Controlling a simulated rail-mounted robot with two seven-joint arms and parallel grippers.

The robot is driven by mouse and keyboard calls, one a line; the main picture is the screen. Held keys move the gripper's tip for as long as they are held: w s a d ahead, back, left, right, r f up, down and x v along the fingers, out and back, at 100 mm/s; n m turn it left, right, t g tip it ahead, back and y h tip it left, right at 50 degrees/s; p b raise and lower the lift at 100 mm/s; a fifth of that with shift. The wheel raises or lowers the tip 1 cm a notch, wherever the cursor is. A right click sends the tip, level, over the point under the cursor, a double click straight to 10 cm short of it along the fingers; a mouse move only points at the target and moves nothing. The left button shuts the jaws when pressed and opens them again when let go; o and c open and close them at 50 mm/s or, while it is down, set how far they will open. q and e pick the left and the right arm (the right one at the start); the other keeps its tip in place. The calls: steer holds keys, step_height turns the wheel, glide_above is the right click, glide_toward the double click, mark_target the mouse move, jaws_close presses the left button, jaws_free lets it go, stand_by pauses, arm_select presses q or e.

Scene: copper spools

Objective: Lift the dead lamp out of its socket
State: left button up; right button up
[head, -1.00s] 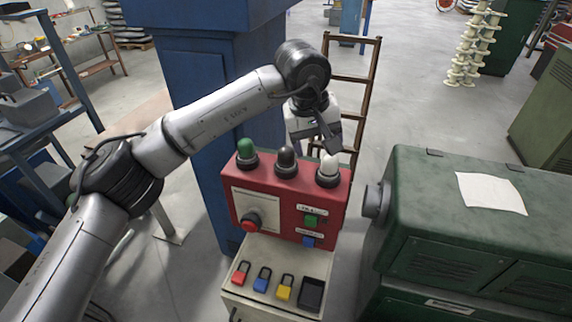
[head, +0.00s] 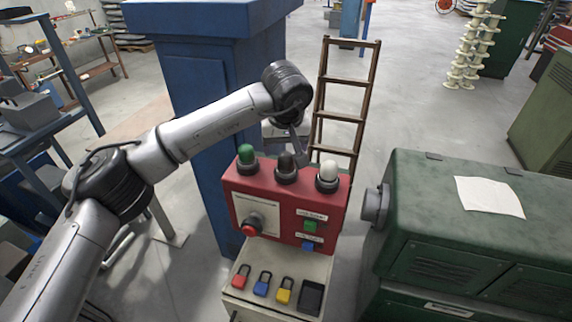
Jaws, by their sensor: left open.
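A red control box (head: 275,207) carries three domed lamps in black sockets along its top. The green lamp (head: 245,154) is at the left, a dark, blackened lamp (head: 286,163) is in the middle, and a white lamp (head: 328,171) is at the right. All three sit upright in their sockets. My left gripper (head: 300,148) is open and empty, just above and behind the dark lamp. One finger shows close to that lamp's upper right; the other is largely hidden. Whether it touches the lamp I cannot tell. My right gripper is not in view.
Below the box, a beige ledge (head: 262,308) holds red, blue and yellow padlocks and a black tray (head: 311,297). A green machine (head: 450,225) stands close at the right. A blue cabinet (head: 190,95) and a brown ladder (head: 341,119) stand behind.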

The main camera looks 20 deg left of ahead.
mark_target(286, 155)
arm_select(q)
steer(key=p+x, duration=0.1)
steer(key=x, duration=0.1)
steer(key=p+x, duration=0.1)
steer(key=x, duration=0.1)
steer(key=shift+s+d, duration=0.1)
steer(key=shift+d, duration=0.15)
steer(key=shift+f, duration=0.6)
steer(key=c, duration=1)
steer(key=shift+r, duration=0.1)
